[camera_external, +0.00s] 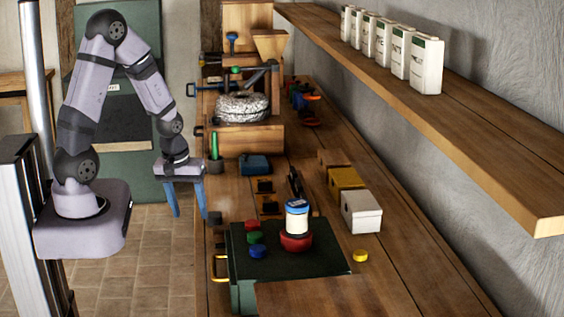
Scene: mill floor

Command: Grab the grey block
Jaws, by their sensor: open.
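A small dark grey block-like piece (214,218) shows at the left edge of the wooden bench, right beside the lower end of my gripper's right finger. I cannot tell whether they touch. My gripper (191,215) points down with its two blue fingers spread apart. Nothing shows between the fingers. It hangs at the bench's left edge, with floor behind it in the picture.
White (361,211) and yellow (345,180) boxes stand to the right. A millstone (242,108) stands farther back. A shelf (490,165) overhangs the right side.

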